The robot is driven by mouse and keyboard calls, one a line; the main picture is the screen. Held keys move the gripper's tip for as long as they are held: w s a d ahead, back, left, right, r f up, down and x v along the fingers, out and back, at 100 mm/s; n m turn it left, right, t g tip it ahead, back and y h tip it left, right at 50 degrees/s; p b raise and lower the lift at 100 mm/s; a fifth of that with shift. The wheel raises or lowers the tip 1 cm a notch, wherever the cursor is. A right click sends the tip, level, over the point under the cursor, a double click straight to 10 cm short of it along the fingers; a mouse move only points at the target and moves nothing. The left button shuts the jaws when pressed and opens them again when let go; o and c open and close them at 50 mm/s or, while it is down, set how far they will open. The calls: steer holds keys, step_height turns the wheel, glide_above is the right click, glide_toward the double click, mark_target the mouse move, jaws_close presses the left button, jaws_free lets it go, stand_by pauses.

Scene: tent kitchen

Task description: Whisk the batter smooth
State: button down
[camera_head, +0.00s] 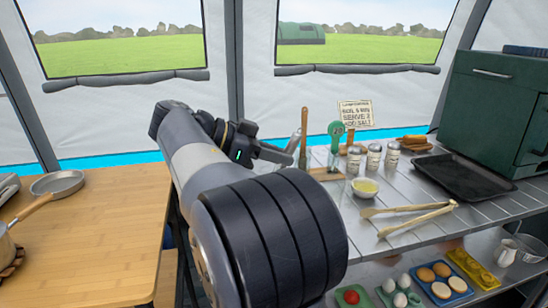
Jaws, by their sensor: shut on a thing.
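No batter bowl can be made out, and my arm covers the middle of the view. A small white bowl (365,195) with yellow liquid stands on the metal table, right of my gripper.
A wooden-handled tool (304,135) and a green utensil (336,130) stand upright behind. Several shakers (374,157), tongs (410,220) and a black tray (462,178) are on the metal table (490,212). The left wooden counter (95,240) is mostly clear, with pans at its left edge.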

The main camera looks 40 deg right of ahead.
mark_target(291, 139)
steer(key=shift+s+d+r+p, duration=0.2)
steer(key=shift+d+r+p, duration=0.2)
steer(key=shift+r+p, duration=0.45)
steer(key=shift+s+d+r+p, duration=0.3)
steer(key=shift+r+p, duration=0.2)
steer(key=shift+r, duration=0.7)
steer(key=shift+s+d+r+p, duration=0.15)
steer(key=shift+d+r+p, duration=0.4)
steer(key=shift+r, duration=0.5)
steer(key=shift+a, duration=0.1)
step_height(291, 139, up, 5)
steer(key=p, duration=0.4)
steer(key=shift+f, duration=0.1)
